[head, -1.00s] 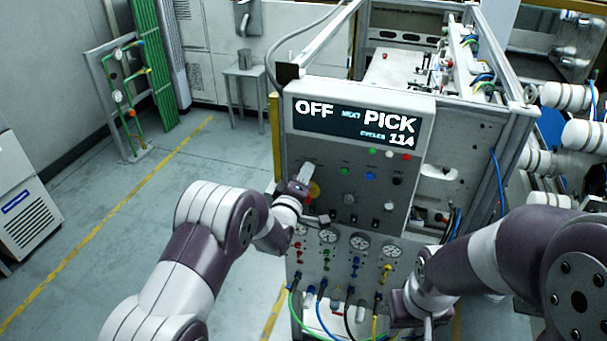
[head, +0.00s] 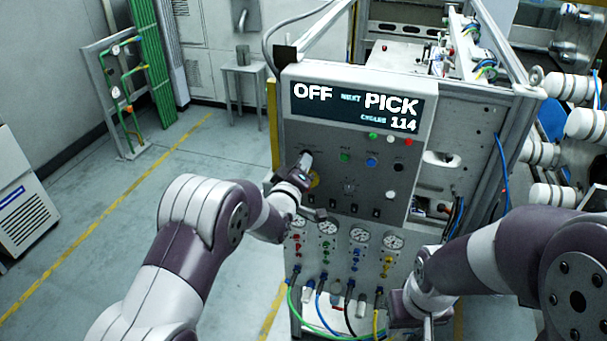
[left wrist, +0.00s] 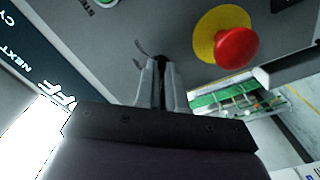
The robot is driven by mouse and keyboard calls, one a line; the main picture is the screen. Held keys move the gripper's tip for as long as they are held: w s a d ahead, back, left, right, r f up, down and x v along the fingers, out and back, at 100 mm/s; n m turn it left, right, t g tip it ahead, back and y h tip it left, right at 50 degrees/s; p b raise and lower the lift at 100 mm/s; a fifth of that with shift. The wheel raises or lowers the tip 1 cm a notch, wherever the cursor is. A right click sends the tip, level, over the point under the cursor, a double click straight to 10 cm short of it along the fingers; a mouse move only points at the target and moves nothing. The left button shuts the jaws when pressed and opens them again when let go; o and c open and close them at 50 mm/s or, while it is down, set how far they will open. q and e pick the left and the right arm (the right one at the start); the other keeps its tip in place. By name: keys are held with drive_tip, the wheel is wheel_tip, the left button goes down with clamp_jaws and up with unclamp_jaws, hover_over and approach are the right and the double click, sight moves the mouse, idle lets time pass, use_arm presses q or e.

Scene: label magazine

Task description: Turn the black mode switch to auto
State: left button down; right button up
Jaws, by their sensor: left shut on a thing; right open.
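The control panel (head: 325,200) faces me, and its display (head: 357,107) reads OFF, NEXT PICK and CYCLES 114. My left gripper (head: 305,163) is at the panel's upper left, below the display. In the left wrist view my left gripper (left wrist: 158,82) has its fingers closed around a dark thing against the panel face, which fits the black mode switch. The fingers hide most of it, so its pointing direction cannot be read. My right gripper (head: 427,322) is open, low at the panel's right, and its fingers are hard to make out.
A red emergency stop button (left wrist: 237,47) on a yellow ring (left wrist: 208,38) sits close beside the left fingers. Coloured buttons, a white button (head: 391,195), small black switches and gauges (head: 360,235) fill the panel. Hoses hang below. The floor (head: 130,220) at left is clear.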

use_arm(q)
drive_tip(key=shift+w+a+r+m+b, duration=0.1)
drive_tip(key=shift+r+m+b, duration=0.05)
drive_tip(key=shift+m+b, duration=4.05)
drive_tip(key=shift+s+a+r+m+b, duration=0.1)
drive_tip(key=shift+m+b, duration=3.7)
drive_tip(key=shift+b, duration=0.8)
drive_tip(key=shift+w+a+r+m+b, duration=0.1)
drive_tip(key=shift+r+m+b, duration=0.05)
drive_tip(key=shift+m+b, duration=4.05)
drive_tip(key=c, duration=1.2)
unclamp_jaws()
drive_tip(key=shift+d+f, duration=0.1)
drive_tip(key=shift+c, duration=0.2)
drive_tip(key=shift+f, duration=0.1)
drive_tip(key=shift+b, duration=0.3)
